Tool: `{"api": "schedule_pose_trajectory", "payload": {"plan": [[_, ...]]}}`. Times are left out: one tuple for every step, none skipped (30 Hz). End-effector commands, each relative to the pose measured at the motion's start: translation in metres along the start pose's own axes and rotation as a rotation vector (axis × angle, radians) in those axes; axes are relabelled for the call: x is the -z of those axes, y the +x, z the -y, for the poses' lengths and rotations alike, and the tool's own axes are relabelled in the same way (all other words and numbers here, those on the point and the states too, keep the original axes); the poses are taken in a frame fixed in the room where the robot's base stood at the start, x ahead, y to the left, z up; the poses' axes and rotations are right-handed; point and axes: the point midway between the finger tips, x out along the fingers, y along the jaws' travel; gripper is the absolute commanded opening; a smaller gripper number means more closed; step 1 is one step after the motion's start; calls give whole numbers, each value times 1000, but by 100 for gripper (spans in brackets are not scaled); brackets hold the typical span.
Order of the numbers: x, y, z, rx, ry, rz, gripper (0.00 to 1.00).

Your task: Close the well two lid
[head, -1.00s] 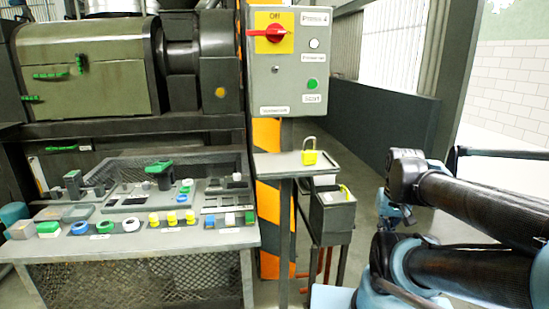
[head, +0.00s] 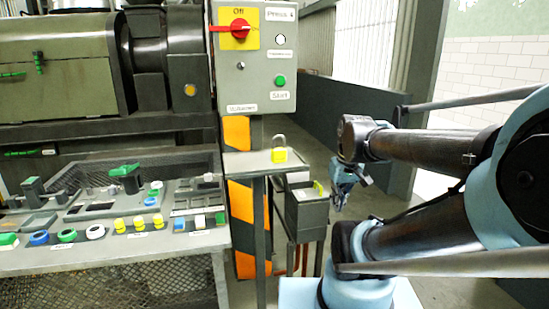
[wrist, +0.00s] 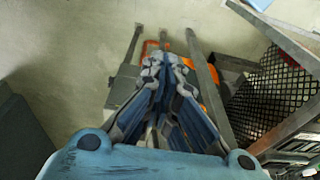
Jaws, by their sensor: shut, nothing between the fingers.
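The grey workbench (head: 190,238) at the lower left has a raised panel with recessed wells, small blocks and coloured rings. A dark piece with a green handle (head: 125,170) stands on the panel; another dark post-like piece (head: 31,187) stands to its left. I cannot tell which well is well two or which piece is its lid; the labels are too small to read. My gripper (head: 343,197) hangs at the end of my arm, right of the bench and apart from it. In the wrist view, my gripper (wrist: 165,68) is shut and empty above the floor.
A control box (head: 253,58) with a red switch stands behind a small shelf (head: 240,165) holding a yellow padlock (head: 279,155). A dark bin (head: 305,210) stands between the bench and my gripper. Black mesh (wrist: 268,92) shows right in the wrist view.

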Motion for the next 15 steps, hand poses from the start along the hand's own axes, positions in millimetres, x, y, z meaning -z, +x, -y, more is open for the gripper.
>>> {"api": "schedule_pose_trajectory", "payload": {"plan": [[16,-10,1,16,-49,3,0],[24,-14,2,27,-80,5,0],[34,-20,4,40,-122,8,0],[42,-24,5,51,-154,9,0],[50,-28,6,62,-185,10,0],[61,-32,8,75,-228,11,0],[70,-36,9,85,-260,11,0],[78,-39,10,97,-291,11,0],[89,-43,11,110,-334,11,0],[98,-46,12,121,-365,11,0],[106,-48,14,133,-396,10,0],[118,-52,15,146,-438,8,0],[127,-54,16,157,-470,6,0],[136,-56,17,168,-501,4,0],[147,-58,19,183,-544,1,0]]}}
